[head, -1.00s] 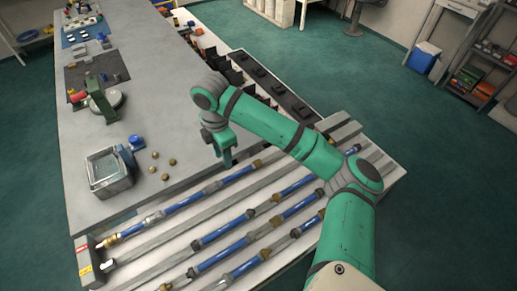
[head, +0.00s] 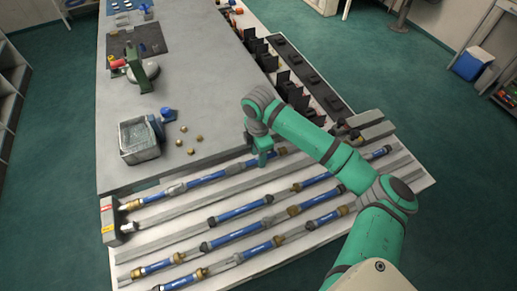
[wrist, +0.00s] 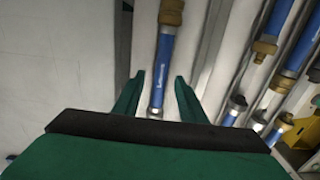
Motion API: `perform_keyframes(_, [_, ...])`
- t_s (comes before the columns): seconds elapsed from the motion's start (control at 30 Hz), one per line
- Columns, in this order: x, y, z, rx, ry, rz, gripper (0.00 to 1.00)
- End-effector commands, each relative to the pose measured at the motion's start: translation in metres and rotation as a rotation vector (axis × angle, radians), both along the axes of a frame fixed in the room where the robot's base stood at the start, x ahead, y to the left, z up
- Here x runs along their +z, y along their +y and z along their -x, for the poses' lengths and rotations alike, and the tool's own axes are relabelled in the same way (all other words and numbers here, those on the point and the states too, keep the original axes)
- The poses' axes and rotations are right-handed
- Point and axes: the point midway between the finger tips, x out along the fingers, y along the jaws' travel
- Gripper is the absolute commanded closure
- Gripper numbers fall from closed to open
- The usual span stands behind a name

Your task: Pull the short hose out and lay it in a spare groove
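A blue hose (head: 205,180) with grey and brass fittings lies along the back row of the rack. Its left end meets an end block (head: 111,220) with red and yellow labels. My gripper (head: 262,160) is above the right part of this hose. In the wrist view, my open gripper (wrist: 156,88) has one finger on each side of a blue hose section (wrist: 162,68); contact is not visible. That section has a brass fitting at the top and a grey one below. A bare groove (head: 190,222) runs in front of the back hose. I cannot tell which hose is the short one.
Several other blue hoses (head: 235,233) lie in the front rows. A clear bin (head: 139,141) and loose brass pieces (head: 186,141) stand on the grey bench behind. Black holders (head: 318,90) line the back right. Grey blocks (head: 372,127) sit at the rack's right end.

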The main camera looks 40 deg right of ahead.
Motion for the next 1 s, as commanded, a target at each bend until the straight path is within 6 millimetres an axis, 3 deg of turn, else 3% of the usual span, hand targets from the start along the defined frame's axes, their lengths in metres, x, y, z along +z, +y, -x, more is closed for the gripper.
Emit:
perform_keyframes(0.37, [-0.0065,-0.0004,0.0004,-0.001,0.0,0.001,0.62])
perform_keyframes(0.4, [-0.0064,-0.0004,0.0003,-0.001,0.0,0.001,0.65])
perform_keyframes(0.57, [-0.0064,-0.0013,0.0009,-0.002,0.001,0.001,1.0])
perform_keyframes(1.0, [-0.0065,-0.0056,0.0019,-0.003,0.002,0.001,1.0])
